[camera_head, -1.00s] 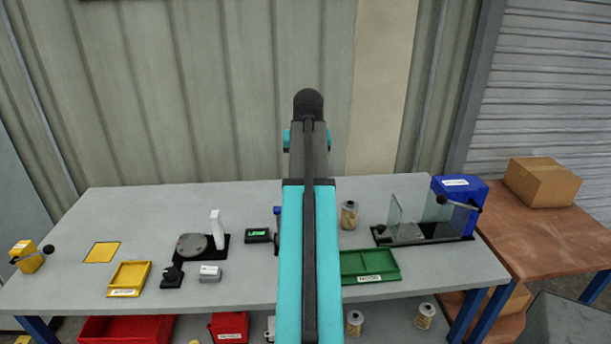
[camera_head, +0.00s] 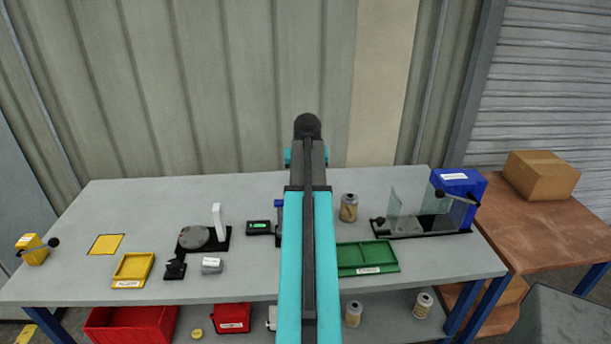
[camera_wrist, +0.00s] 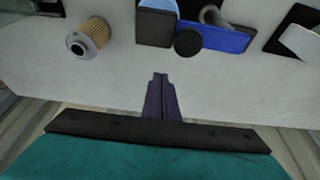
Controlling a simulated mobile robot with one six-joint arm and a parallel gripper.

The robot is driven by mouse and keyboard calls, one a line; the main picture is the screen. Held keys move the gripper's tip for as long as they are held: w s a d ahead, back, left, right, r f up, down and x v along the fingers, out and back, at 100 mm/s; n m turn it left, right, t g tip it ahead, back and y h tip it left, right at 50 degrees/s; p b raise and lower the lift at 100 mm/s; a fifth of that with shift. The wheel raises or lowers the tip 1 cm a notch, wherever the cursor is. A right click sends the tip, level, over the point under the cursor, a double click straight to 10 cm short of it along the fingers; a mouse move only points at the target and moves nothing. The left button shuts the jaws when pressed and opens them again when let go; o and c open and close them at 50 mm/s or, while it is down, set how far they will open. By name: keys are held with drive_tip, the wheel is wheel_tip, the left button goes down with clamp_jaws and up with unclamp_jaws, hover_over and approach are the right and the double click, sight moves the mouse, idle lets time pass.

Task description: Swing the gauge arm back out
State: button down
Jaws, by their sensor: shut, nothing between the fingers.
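The gauge stand is mostly hidden behind my arm in the head view; only a bit of its blue part (camera_head: 279,204) shows. In the wrist view, a blue bar (camera_wrist: 226,39), which looks like the gauge arm, has a round black knob (camera_wrist: 188,43) at one end. A dark block (camera_wrist: 155,27) with a light blue top is beside the knob. The gauge's display box (camera_head: 259,227) shows a lit green screen. My gripper (camera_wrist: 161,77) is shut and empty, apart from the knob and bar. It is hidden in the head view.
A filter cartridge (camera_head: 349,208) stands near the stand; it also shows in the wrist view (camera_wrist: 88,38). A green tray (camera_head: 367,258), a turntable fixture (camera_head: 203,238) and a clear-walled fixture (camera_head: 420,213) share the bench. The bench surface around my fingers is clear.

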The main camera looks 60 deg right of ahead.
drive_tip(key=shift+s+a+r+p, duration=0.1)
drive_tip(key=shift+s+a+p, duration=0.25)
drive_tip(key=shift+s+a, duration=0.4)
drive_tip(key=shift+s+a+p, duration=0.35)
drive_tip(key=shift+s+a, duration=0.1)
drive_tip(key=shift+a, duration=0.45)
drive_tip(key=shift+a, duration=0.2)
drive_tip(key=shift+s+d, duration=0.1)
drive_tip(key=shift+d, duration=0.1)
